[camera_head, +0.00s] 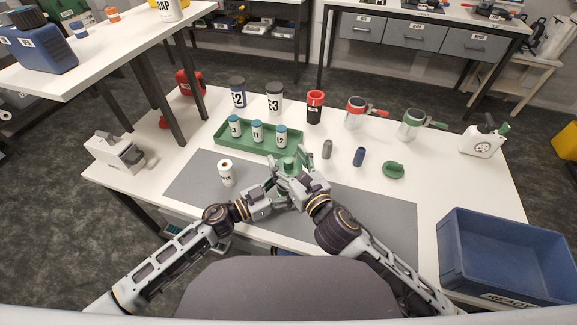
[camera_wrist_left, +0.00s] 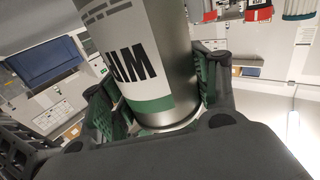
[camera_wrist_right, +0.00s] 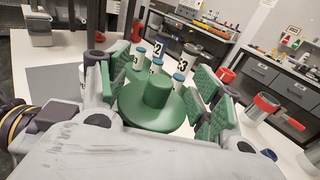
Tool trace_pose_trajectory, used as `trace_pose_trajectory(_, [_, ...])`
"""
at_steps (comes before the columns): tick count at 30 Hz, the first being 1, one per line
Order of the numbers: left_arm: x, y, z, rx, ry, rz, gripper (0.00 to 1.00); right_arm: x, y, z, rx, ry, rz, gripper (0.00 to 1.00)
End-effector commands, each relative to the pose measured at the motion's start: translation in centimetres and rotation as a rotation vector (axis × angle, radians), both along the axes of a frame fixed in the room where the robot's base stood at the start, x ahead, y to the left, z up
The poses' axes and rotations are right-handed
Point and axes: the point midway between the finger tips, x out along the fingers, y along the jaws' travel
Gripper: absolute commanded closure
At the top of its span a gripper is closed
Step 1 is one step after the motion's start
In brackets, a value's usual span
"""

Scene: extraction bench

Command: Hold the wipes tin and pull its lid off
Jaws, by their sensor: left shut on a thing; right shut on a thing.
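The wipes tin is a silver cylinder with a white and green label, and it fills the middle of the left wrist view (camera_wrist_left: 165,65). My left gripper (camera_head: 275,183) is shut on the tin's body, with green finger pads on both sides. The green lid (camera_head: 289,163) has a raised round knob and shows large in the right wrist view (camera_wrist_right: 157,105). My right gripper (camera_head: 298,178) is shut on the lid, a pad at each side. The arms hide most of the tin in the head view. I cannot tell whether lid and tin still touch.
A green tray (camera_head: 226,136) with several small blue-capped bottles stands just behind the grippers. A white labelled roll (camera_head: 227,174) stands on the grey mat (camera_head: 375,215) to the left. A loose green lid (camera_head: 393,170) and a blue crate (camera_head: 462,262) are to the right.

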Motion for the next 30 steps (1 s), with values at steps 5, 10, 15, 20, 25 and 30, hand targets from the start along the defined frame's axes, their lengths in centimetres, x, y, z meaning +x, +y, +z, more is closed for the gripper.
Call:
trace_pose_trajectory(5, [-0.01,-0.01,-0.03,0.0,0.0,0.0,0.82,-0.04,0.0,0.59,-0.001,0.0,0.001,0.64])
trace_pose_trajectory(10, [-0.01,-0.01,-0.03,0.0,0.0,0.0,0.82,-0.03,-0.01,0.58,-0.001,0.0,0.0,0.64])
trace_pose_trajectory(15, [-0.01,-0.01,-0.03,0.0,0.0,0.0,0.2,-0.02,0.0,0.58,-0.001,0.0,0.0,0.64])
trace_pose_trajectory(20, [0.0,0.0,-0.02,0.0,0.0,0.0,0.14,-0.02,0.0,0.58,-0.001,0.0,0.0,0.64])
trace_pose_trajectory(25, [0.0,0.0,-0.01,0.0,0.0,0.0,0.14,-0.02,0.0,0.58,0.0,0.001,0.0,0.64])
trace_pose_trajectory(30, [-0.07,0.13,-0.03,0.0,0.0,0.0,0.14,-0.02,0.0,0.58,0.0,0.001,0.0,0.64])
